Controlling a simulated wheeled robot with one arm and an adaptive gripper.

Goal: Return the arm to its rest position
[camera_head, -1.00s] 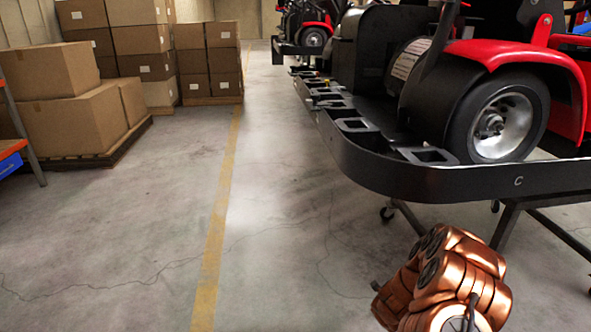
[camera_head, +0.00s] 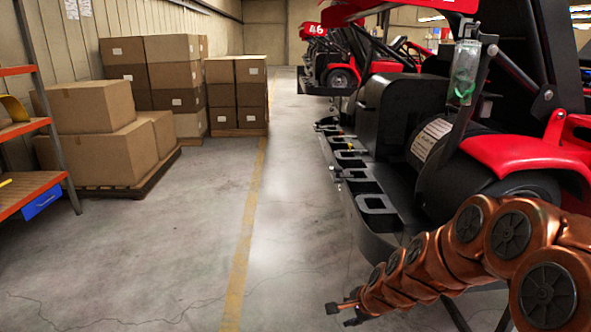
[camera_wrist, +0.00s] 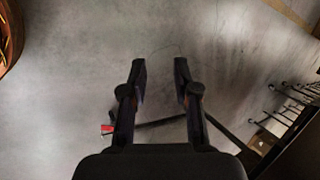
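My copper-coloured arm (camera_head: 450,245) reaches in from the lower right in the head view, beside the nearest kart stand. My gripper (camera_head: 342,312) is at its end, low over the concrete floor and left of the stand. In the wrist view my gripper (camera_wrist: 160,75) has its two dark fingers apart, with bare grey floor showing between them. It holds nothing.
The black kart stand (camera_head: 375,235) carries a red and black kart (camera_head: 530,155) close to my arm. Boxes on pallets (camera_head: 95,140) and a shelf (camera_head: 35,190) stand at the left. The floor around the yellow line (camera_head: 247,225) is clear.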

